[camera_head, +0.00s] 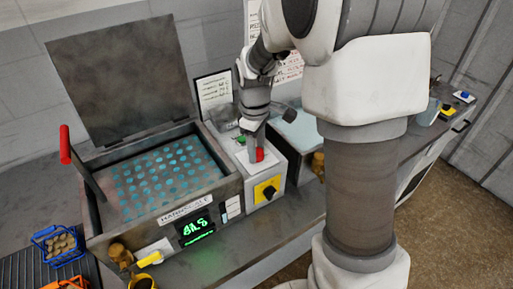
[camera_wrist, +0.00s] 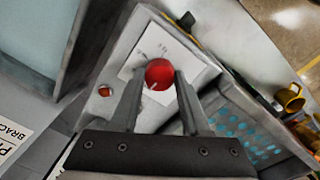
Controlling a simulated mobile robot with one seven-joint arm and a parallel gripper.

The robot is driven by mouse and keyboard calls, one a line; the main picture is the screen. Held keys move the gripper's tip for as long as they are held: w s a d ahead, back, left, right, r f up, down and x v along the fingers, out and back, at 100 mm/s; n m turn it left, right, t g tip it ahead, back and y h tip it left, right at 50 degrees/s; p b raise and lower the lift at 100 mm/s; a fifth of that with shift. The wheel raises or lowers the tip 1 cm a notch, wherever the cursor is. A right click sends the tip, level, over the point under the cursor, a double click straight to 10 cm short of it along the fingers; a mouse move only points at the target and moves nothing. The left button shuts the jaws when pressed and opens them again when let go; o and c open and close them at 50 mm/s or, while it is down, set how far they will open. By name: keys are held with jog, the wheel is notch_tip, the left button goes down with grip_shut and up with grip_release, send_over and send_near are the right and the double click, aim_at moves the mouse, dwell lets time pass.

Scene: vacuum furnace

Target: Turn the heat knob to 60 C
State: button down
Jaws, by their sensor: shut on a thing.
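A red round knob (camera_head: 256,155) sits on the top face of a grey control box (camera_head: 280,181) beside the bath. In the wrist view the red knob (camera_wrist: 159,74) has a small white pointer mark and a pale printed plate (camera_wrist: 190,67) around it; the scale's text is too blurred to read. My gripper (camera_wrist: 159,85) points down at the box, shut on the red knob, with one finger on each side. In the head view my gripper (camera_head: 251,150) partly hides the knob. A green digital display (camera_head: 195,228) on the bath's front is lit; its digits look like 81.5 but are unclear.
A bath (camera_head: 165,175) with a perforated blue surface has its lid (camera_head: 122,78) raised. A red-handled lever (camera_head: 65,145) stands at its left. A yellow plate with a black rotary switch (camera_head: 266,189) is on the box's front. A blue basket (camera_head: 58,245) stands at lower left.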

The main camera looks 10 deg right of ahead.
jog(key=m, duration=0.5)
jog(key=shift+w, duration=0.1)
jog(key=m, duration=0.5)
jog(key=shift+r, duration=0.1)
jog(key=m, duration=0.4)
jog(key=shift+m+g+p, duration=0.3)
jog(key=shift+p, duration=0.05)
jog(key=m, duration=0.4)
jog(key=shift+w+m+p, duration=0.1)
jog(key=shift+m+p, duration=0.2)
jog(key=shift+p, duration=0.1)
jog(key=shift+c, duration=1.9)
grip_release()
